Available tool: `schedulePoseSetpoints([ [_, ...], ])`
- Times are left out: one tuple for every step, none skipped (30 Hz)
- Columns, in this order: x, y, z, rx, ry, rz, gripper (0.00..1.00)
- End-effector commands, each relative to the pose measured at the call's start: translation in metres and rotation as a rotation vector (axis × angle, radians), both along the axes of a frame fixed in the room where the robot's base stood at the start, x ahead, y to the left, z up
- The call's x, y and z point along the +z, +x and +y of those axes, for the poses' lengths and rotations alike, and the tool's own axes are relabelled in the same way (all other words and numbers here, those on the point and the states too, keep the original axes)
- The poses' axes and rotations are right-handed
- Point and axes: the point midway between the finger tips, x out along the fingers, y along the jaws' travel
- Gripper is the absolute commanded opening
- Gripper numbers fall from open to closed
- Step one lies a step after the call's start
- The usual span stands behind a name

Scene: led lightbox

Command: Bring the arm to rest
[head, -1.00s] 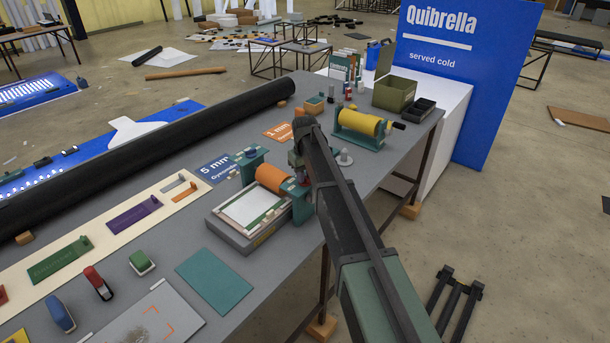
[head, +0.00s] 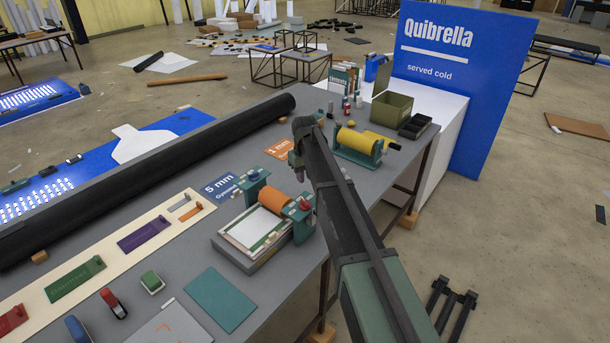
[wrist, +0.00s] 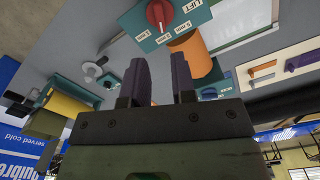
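My gripper (head: 298,172) hangs from the end of my dark arm over the grey workbench (head: 190,282), beside a machine with an orange roller (head: 275,202). In the wrist view its two dark fingers (wrist: 159,78) stand apart with a gap between them and nothing visibly held. Beyond the fingertips in the wrist view is a teal panel with a red knob (wrist: 160,14), with the orange roller (wrist: 192,52) next to it. The gripper looks clear of the machine, but the exact distance cannot be told. My arm partly hides the bench behind it.
A yellow roller (head: 352,140) on teal stands and an olive bin (head: 391,108) stand at the bench's far end. A long black roll (head: 160,165) lies along the back edge. A blue Quibrella panel (head: 450,90) rises behind. The floor at right is mostly open.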

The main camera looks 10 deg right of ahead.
Motion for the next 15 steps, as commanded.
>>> schedulePoseSetpoints([
  [-0.001, 0.000, 0.000, 0.000, 0.000, 0.000, 0.24],
  [-0.001, 0.000, 0.000, -0.008, 0.000, 0.000, 0.24],
  [0.000, -0.001, 0.000, -0.038, 0.000, 0.000, 0.24],
  [0.000, -0.014, 0.000, -0.065, 0.000, 0.000, 0.24],
  [-0.001, -0.030, 0.000, -0.087, 0.000, 0.000, 0.24],
  [-0.005, -0.056, 0.000, -0.116, 0.000, 0.000, 0.24],
  [-0.015, -0.079, 0.000, -0.139, 0.000, 0.001, 0.24],
  [-0.027, -0.104, 0.000, -0.164, 0.000, 0.001, 0.24],
  [-0.043, -0.141, 0.000, -0.196, 0.000, 0.001, 0.24],
  [-0.057, -0.169, 0.000, -0.218, -0.001, 0.001, 0.24],
  [-0.070, -0.196, 0.000, -0.239, -0.001, 0.001, 0.24],
  [-0.088, -0.231, 0.000, -0.263, -0.001, 0.000, 0.24],
  [-0.101, -0.256, 0.000, -0.279, -0.001, 0.000, 0.24],
  [-0.114, -0.278, 0.000, -0.290, -0.001, 0.000, 0.24],
  [-0.129, -0.304, 0.000, -0.301, -0.001, 0.000, 0.24],
])
